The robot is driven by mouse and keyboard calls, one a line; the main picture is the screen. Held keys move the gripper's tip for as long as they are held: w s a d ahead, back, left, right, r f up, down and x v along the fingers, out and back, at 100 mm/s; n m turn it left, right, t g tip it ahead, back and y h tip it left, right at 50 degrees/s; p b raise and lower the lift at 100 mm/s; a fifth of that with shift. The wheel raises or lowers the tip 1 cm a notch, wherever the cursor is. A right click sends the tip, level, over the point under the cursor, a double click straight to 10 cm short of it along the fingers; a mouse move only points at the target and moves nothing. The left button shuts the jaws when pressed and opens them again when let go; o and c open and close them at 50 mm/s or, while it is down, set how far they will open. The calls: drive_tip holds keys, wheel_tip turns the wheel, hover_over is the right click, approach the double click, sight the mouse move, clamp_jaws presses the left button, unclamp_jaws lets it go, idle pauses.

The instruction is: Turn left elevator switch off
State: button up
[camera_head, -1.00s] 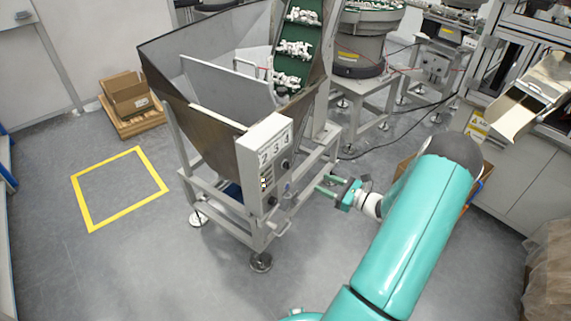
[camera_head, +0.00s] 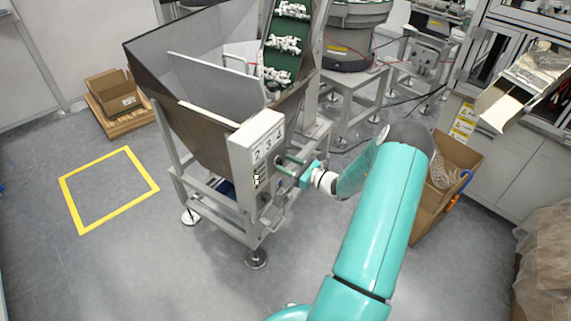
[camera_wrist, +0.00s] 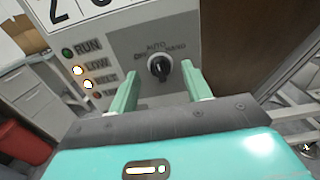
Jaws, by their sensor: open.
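The elevator control box (camera_head: 257,150) is a pale grey panel with large numbers, mounted on the front of the metal hopper. In the wrist view, a black rotary switch (camera_wrist: 159,67) on the panel (camera_wrist: 120,50) has the labels AUTO and HAND around it; the left label is only partly legible. My gripper (camera_wrist: 160,85) is open, its two green fingers either side of the switch as seen, without clear contact. In the head view, my gripper (camera_head: 287,167) is at the right side of the box, and its fingers partly hide the panel there.
The panel also has indicator lamps: a dark green RUN lamp (camera_wrist: 68,52) and lit ones (camera_wrist: 77,70) below. The hopper (camera_head: 185,110) and its green conveyor (camera_head: 285,45) stand behind the box. An open cardboard box (camera_head: 440,185) stands right of my arm.

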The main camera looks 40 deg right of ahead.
drive_tip(key=shift+w+a, duration=0.1)
drive_tip(key=shift+w, duration=0.45)
drive_tip(key=shift+c, duration=0.4)
drive_tip(key=c, duration=0.9)
drive_tip(key=shift+n, duration=0.3)
drive_tip(key=n, duration=0.4)
drive_tip(key=shift+n, duration=2.2)
